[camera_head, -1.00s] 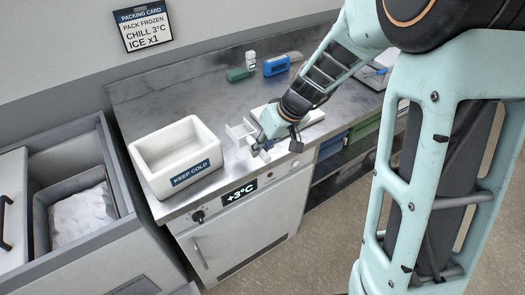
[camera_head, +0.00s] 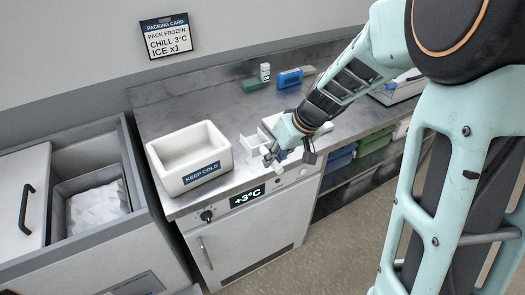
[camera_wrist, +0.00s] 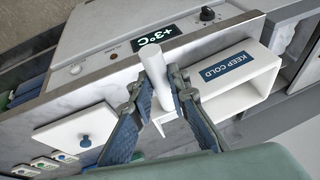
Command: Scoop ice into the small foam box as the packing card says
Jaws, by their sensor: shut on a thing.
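The small white foam box (camera_head: 190,160), labelled KEEP COLD, stands open on the counter's left part; its inside looks empty. It also shows in the wrist view (camera_wrist: 255,82). My gripper (camera_head: 279,160) is low over the counter's front edge, right of the box. In the wrist view my gripper (camera_wrist: 166,85) is shut on a white rod-like handle (camera_wrist: 148,58), seemingly the scoop's. The white scoop body (camera_head: 252,143) shows left of the fingers, apart from the box. Ice (camera_head: 98,206) lies in the open bin at the left. The packing card (camera_head: 168,36) reads PACK FROZEN, CHILL 3°C, ICE x1.
The bin's sliding lid (camera_head: 24,200) with a black handle covers its left side. A display (camera_head: 247,196) below the counter reads +3°C. A white lid with a blue knob (camera_wrist: 75,130) lies beside the gripper. Green (camera_head: 253,85) and blue items (camera_head: 290,78) stand at the back.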

